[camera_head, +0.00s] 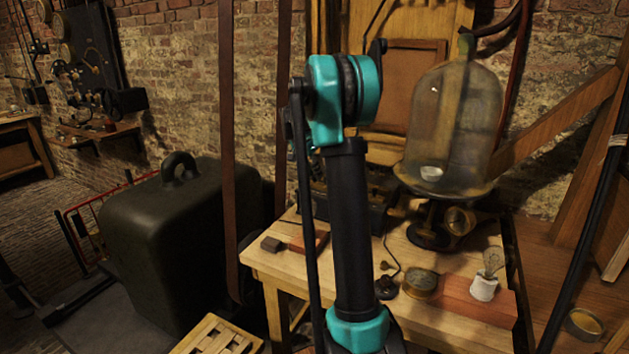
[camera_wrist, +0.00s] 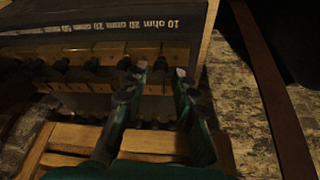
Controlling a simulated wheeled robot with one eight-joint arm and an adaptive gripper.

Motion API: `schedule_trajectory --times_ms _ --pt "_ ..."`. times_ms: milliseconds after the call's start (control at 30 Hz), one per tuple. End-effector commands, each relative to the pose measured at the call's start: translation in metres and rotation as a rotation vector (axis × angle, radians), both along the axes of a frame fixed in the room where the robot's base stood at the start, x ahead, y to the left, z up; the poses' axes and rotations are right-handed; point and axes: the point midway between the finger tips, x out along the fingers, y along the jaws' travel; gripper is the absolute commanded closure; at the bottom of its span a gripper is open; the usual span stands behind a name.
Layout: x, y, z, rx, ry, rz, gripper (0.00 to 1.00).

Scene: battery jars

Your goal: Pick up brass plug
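In the wrist view my gripper (camera_wrist: 161,70) has its two fingers apart, with no object seen held between them. The fingertips are over or close to a dark box with rows of brass blocks (camera_wrist: 110,50) and a black label plate (camera_wrist: 80,27) whose lettering is upside down. I cannot single out the brass plug among the dark, blurred shapes around the brass rows. In the head view my teal and black arm blocks the middle of the bench, and my gripper is hidden. Part of a dark box (camera_head: 378,217) shows behind the arm.
The wooden bench (camera_head: 275,262) carries a glass bell jar (camera_head: 453,120) on a stand, a round brass-rimmed instrument (camera_head: 420,284) and a bulb in a white socket (camera_head: 485,287). A large dark case (camera_head: 175,255) stands to the left. A brown strap (camera_wrist: 275,90) hangs at the right.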

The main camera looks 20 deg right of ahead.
Motion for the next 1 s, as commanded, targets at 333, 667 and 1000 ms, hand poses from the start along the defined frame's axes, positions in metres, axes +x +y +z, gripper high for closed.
schedule_trajectory --times_ms 333,667,1000 --pt "0.001 -0.003 -0.007 0.0 0.0 0.0 0.74" --pt "0.001 -0.003 -0.007 0.0 0.0 0.0 1.0" --pt "0.001 -0.003 0.002 0.0 0.0 0.0 1.0"
